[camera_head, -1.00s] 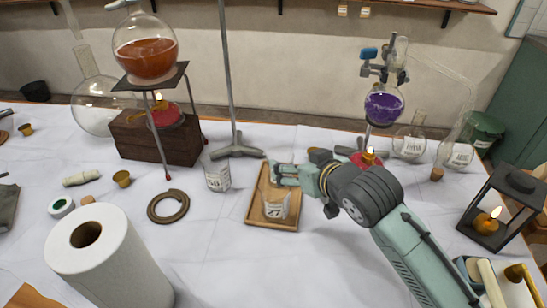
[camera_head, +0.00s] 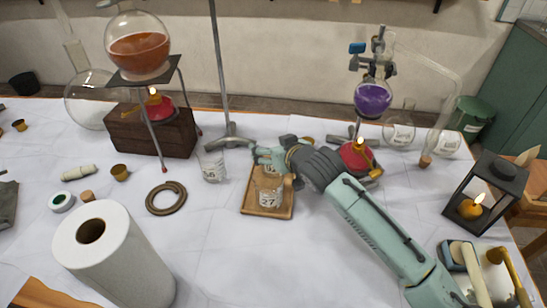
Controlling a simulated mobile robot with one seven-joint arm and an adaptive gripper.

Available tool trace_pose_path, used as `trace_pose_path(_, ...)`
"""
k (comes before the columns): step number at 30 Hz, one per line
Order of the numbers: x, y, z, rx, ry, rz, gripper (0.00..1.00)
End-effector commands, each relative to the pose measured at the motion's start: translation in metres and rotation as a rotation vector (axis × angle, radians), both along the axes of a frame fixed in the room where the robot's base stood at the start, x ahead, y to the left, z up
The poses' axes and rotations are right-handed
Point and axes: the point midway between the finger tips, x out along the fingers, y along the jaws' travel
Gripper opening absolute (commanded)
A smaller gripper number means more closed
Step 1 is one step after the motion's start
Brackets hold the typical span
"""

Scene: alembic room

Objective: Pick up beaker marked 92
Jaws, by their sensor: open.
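My gripper (camera_head: 262,156) is open above the back of a wooden tray (camera_head: 250,209). A glass beaker (camera_head: 268,194) with a white label, which looks like 27 or 37, stands at the front of the tray. Another labelled beaker (camera_head: 270,169) seems to stand behind it, close under my gripper; it is partly hidden and its number cannot be read. A third beaker (camera_head: 212,166) stands on the cloth left of the tray; its label is too small to read surely. I cannot make out 92 on any label.
A metal stand (camera_head: 232,138) rises behind the tray. A purple flask (camera_head: 373,97) over a red burner (camera_head: 357,156) stands to the right. The cloth in front of the tray is clear.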

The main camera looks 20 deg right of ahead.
Motion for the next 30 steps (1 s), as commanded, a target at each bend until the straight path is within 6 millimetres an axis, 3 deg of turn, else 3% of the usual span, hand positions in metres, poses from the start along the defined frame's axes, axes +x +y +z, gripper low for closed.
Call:
trace_pose_path(3,-0.0002,0.0001,-0.0001,0.0,0.0,0.0,0.81)
trace_pose_path(27,-0.0005,0.0,0.0003,0.0,0.0,0.0,0.27)
trace_pose_path(30,-0.0005,0.0,0.0005,-0.001,-0.001,0.0,0.27)
